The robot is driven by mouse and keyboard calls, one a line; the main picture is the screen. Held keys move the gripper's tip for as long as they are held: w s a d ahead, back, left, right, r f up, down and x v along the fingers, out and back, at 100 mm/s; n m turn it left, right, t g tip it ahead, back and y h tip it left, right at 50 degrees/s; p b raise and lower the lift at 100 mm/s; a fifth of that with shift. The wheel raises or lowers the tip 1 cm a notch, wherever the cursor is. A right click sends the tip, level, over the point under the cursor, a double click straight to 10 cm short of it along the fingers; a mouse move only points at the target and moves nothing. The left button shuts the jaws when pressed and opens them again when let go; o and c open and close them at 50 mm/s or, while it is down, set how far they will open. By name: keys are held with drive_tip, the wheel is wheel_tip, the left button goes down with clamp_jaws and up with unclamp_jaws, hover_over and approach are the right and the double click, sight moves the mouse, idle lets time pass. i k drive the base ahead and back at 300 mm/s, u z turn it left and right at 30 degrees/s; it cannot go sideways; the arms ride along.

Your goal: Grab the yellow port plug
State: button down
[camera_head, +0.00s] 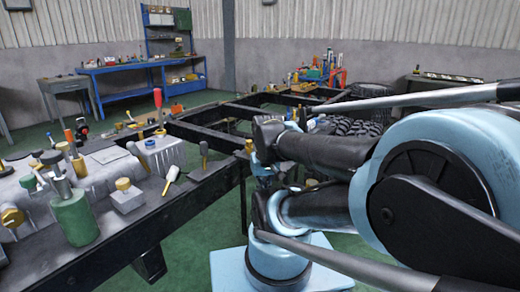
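Several yellow pieces could be the port plug, and I cannot tell for sure which one is. A yellow cap (123,184) sits on a small grey block (128,199) on the near left part of the chassis frame. A larger brass-yellow fitting (12,216) is at the far left edge. A small yellow piece (249,146) stands on the frame beside the end of my arm. My arm reaches in from the right. My gripper (263,170) seems to be around the dark arm end near the middle; its fingers cannot be made out, and no held object shows.
The dark chassis frame (205,185) runs from front left to back right. A green cylinder (74,217), a grey housing (158,152) and a pale-handled tool (171,178) crowd its left part. A blue workbench (125,68) is behind. Green floor shows between the rails.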

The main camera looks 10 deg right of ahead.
sight(249, 147)
drive_tip(key=u, duration=0.25)
drive_tip(key=k, duration=1.15)
drive_tip(key=z, duration=0.55)
drive_tip(key=i, duration=1)
drive_tip(key=z, duration=0.05)
